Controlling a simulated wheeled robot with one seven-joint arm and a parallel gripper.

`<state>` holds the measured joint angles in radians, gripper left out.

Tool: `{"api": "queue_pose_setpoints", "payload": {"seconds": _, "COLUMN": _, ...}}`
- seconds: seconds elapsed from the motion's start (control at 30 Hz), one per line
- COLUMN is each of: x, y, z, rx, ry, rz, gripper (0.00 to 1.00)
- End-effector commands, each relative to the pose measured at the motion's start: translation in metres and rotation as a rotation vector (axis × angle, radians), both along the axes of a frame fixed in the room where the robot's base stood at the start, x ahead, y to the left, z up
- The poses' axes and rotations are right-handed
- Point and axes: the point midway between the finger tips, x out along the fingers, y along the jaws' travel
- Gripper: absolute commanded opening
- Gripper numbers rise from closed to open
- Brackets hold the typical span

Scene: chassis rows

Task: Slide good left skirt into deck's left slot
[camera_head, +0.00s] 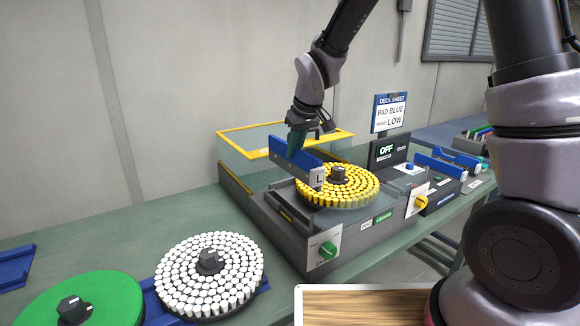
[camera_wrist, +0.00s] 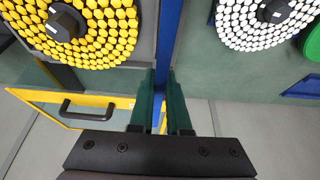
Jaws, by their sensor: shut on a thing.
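My gripper (camera_head: 297,141) has green fingers shut on a long blue skirt (camera_head: 290,154) with a white "L" label at its near end. The skirt is held on edge over the left part of the grey deck (camera_head: 262,216), beside the yellow-studded disc (camera_head: 340,186). In the wrist view the blue skirt (camera_wrist: 171,35) runs away between my gripper's green fingers (camera_wrist: 166,100). A dark slot-like recess (camera_head: 293,213) shows on the deck's left side, below the skirt's near end. I cannot tell whether the skirt touches the deck.
A clear guard with a yellow frame (camera_head: 240,130) stands behind the deck. The sign (camera_head: 390,112) reads "PAD BLUE" and "LOW"; a display (camera_head: 388,150) reads "OFF". A white-studded disc (camera_head: 210,273) and green disc (camera_head: 85,301) lie front left. More blue parts (camera_head: 440,164) sit right.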

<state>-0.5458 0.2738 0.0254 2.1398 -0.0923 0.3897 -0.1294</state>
Motion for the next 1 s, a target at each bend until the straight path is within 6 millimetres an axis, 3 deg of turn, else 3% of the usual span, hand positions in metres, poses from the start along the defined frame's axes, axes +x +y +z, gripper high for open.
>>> {"api": "queue_pose_setpoints", "payload": {"seconds": 0.4, "x": 0.000, "y": 0.000, "z": -0.051, "rx": 0.001, "ry": -0.001, "rz": -0.001, "gripper": 0.00}}
{"api": "queue_pose_setpoints", "payload": {"seconds": 1.0, "x": 0.000, "y": 0.000, "z": -0.100, "rx": 0.001, "ry": -0.002, "rz": 0.000, "gripper": 0.00}}
